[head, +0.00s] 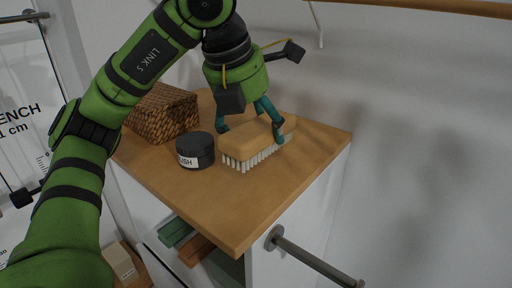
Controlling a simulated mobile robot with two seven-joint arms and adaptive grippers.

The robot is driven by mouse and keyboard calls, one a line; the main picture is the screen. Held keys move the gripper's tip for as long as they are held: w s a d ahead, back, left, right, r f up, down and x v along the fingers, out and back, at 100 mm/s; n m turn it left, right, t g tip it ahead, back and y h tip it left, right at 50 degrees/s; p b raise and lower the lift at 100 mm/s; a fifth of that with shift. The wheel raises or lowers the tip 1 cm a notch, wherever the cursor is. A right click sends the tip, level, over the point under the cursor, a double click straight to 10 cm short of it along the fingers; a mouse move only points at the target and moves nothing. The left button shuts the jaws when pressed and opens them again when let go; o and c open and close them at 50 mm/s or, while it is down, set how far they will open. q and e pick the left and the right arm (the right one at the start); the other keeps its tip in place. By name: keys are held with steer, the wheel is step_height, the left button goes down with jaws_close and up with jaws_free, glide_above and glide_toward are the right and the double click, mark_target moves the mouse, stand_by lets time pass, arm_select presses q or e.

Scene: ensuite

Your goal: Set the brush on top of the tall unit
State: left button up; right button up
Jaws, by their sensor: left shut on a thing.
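The brush (249,143) has a tan wooden back and white bristles. It sits bristles down on, or just above, the wooden top of the tall unit (239,213); I cannot tell whether the bristles touch. My left gripper (251,133) comes down over the brush and is shut on it, with one teal finger on the near right side and the other behind it. The far side of the brush is hidden. My right gripper is not in view.
A dark round jar (195,150) stands just left of the brush. A woven basket (163,113) stands at the back left of the top. The front right of the top is clear. A grey metal bar (315,261) sticks out from the unit's side.

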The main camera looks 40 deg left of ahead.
arm_select(q)
steer(key=shift+s+a+f, duration=0.1)
steer(key=shift+f, duration=0.6)
step_height(320, 180, down, 3)
steer(key=shift+r+p, duration=0.2)
steer(key=shift+p, duration=0.65)
steer(key=shift+f, duration=0.3)
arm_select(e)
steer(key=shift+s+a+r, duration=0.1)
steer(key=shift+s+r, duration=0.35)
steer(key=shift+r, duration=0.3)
arm_select(q)
steer(key=shift+f, duration=0.1)
steer(key=shift+f, duration=0.15)
steer(key=o, duration=1.2)
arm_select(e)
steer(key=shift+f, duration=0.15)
